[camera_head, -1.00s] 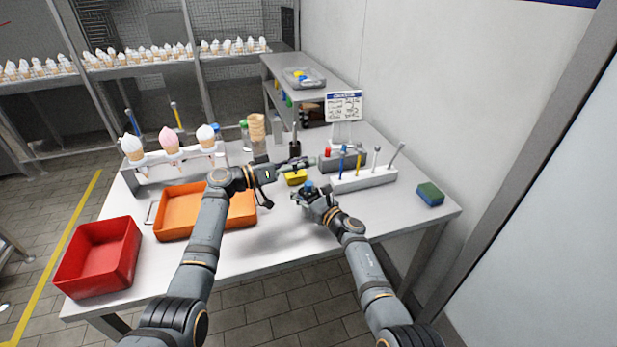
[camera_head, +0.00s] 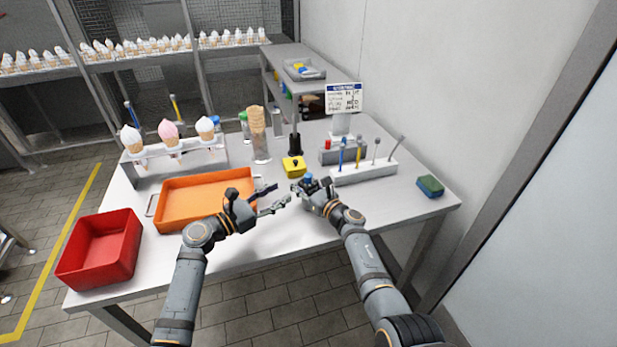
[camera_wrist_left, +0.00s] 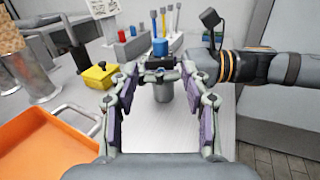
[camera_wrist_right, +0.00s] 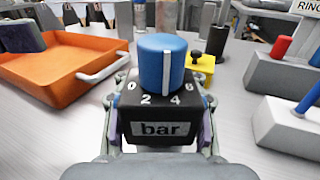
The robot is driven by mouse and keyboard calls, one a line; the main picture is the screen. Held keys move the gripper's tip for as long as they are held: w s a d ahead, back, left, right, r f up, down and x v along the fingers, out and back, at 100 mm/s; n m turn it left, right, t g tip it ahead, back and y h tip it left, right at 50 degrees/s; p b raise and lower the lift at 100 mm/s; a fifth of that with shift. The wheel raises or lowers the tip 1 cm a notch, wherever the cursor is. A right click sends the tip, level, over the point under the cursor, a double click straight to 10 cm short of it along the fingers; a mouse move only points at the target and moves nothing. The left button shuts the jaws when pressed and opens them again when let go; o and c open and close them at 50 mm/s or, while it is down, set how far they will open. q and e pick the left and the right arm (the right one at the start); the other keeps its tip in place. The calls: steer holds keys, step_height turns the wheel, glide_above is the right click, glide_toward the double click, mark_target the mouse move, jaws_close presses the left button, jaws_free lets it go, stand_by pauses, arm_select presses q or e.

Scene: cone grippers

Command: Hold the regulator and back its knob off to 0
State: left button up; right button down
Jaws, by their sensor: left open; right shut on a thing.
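The regulator is a black block (camera_wrist_right: 160,128) marked "bar", with a blue knob (camera_wrist_right: 163,62) on top and the numbers 0, 2, 4 and 6. The knob's white line points between 2 and 4, nearer the 4. My right gripper (camera_head: 308,188) is shut on the block's sides and holds it upright. The knob also shows in the left wrist view (camera_wrist_left: 160,47). My left gripper (camera_head: 281,195) is open and empty, left of the regulator and apart from it, with its fingers pointing towards it.
A yellow block (camera_head: 293,167) with a black knob stands just behind the regulator. An orange tray (camera_head: 160,222) and red bin (camera_head: 70,262) are at left. A white rack (camera_head: 368,177) of tools and a sponge (camera_head: 430,186) are at right. The table front is clear.

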mark_target(305, 179)
arm_select(q)
steer(key=shift+n, duration=0.3)
steer(key=x, duration=1.2)
steer(key=shift+a, duration=0.1)
jaws_close()
